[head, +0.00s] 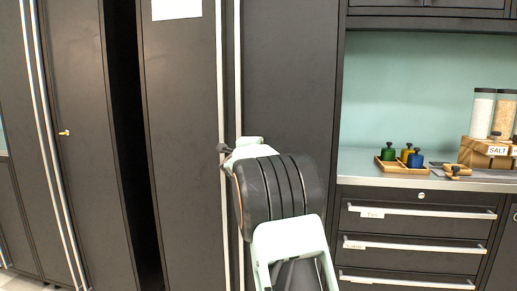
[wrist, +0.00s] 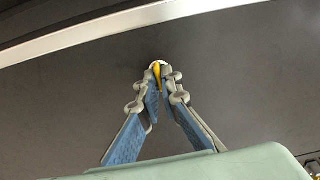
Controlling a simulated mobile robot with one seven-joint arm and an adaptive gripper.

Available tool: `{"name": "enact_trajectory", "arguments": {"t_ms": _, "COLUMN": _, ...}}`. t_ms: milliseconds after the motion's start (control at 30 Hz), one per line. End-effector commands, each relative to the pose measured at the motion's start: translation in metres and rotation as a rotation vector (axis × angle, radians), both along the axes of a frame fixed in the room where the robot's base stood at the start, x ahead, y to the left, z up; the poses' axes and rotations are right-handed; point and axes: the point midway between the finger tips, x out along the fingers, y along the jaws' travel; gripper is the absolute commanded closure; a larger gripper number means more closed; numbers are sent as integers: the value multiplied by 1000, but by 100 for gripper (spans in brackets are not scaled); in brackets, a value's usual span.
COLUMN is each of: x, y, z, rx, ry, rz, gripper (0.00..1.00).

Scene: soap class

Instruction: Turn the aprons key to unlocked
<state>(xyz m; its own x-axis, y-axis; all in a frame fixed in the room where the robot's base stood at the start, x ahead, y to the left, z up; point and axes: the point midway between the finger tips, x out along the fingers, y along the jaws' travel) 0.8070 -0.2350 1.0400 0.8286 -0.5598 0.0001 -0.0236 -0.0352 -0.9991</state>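A yellow key (wrist: 157,71) stands in a round pale lock on a dark panel (wrist: 235,75) in the wrist view. My gripper (wrist: 161,76) has its two blue-padded fingers drawn together at the tips, with the key between them. The fingers partly hide the key and the lock, so the turn of the key is hard to read. No apron label shows. In the head view my arm stands before the tall dark cabinet doors (head: 185,110) and hides the fingers and this key.
Another brass key (head: 64,132) is on the left cabinet door. A dark gap stands between doors (head: 125,130). A pale bar (wrist: 120,30) crosses the wrist view.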

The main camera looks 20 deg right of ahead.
Motion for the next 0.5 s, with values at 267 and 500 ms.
{"name": "enact_trajectory", "arguments": {"t_ms": 267, "x": 0, "y": 0, "z": -1, "rx": 46, "ry": -31, "rz": 0, "gripper": 100}}
{"name": "enact_trajectory", "arguments": {"t_ms": 500, "x": 0, "y": 0, "z": 0, "rx": 51, "ry": -34, "rz": 0, "gripper": 100}}
